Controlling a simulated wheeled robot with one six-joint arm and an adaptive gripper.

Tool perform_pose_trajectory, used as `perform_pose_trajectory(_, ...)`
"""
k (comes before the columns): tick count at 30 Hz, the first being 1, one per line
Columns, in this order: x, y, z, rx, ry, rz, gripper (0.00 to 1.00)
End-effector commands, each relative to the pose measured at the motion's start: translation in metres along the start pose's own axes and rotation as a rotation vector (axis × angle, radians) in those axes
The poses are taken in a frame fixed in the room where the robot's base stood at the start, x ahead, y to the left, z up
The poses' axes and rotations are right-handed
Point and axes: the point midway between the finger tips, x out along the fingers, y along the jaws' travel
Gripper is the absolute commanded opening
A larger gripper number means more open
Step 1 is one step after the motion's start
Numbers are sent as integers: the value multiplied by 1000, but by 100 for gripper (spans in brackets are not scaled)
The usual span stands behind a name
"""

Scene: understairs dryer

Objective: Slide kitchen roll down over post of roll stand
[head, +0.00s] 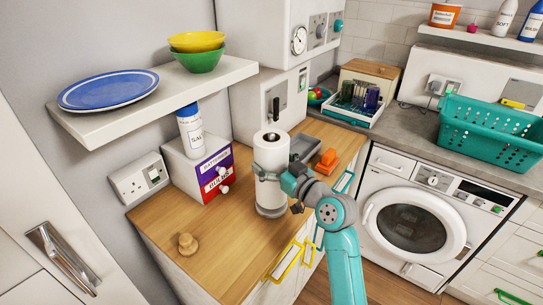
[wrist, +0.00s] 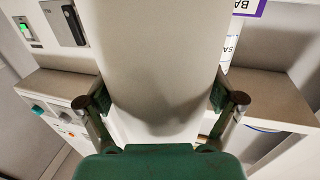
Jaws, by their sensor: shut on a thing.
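The white kitchen roll (head: 270,155) stands upright over the wooden counter, its brown core hole facing up. My gripper (head: 274,175) is shut on its side at about mid-height, from the right. In the wrist view the roll (wrist: 160,50) fills the middle, with a finger of my gripper (wrist: 162,100) on each side. The grey round base of the roll stand (head: 271,211) shows directly under the roll. The post is hidden or cannot be told apart, so I cannot tell how far the roll is around it.
A grey tray (head: 304,147) and an orange item (head: 326,161) lie close behind and right. A wooden knob (head: 187,243) is at the front left. A shelf (head: 150,92) with plates overhangs the left.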

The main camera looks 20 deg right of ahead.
Motion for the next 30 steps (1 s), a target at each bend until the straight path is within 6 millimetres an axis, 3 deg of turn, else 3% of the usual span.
perform_pose_trajectory(14,0,0,6,0,-1,0,54)
perform_pose_trajectory(15,0,0,6,0,-1,0,94)
perform_pose_trajectory(16,0,0,6,0,0,0,100)
perform_pose_trajectory(30,-9,1,7,1,-2,2,100)
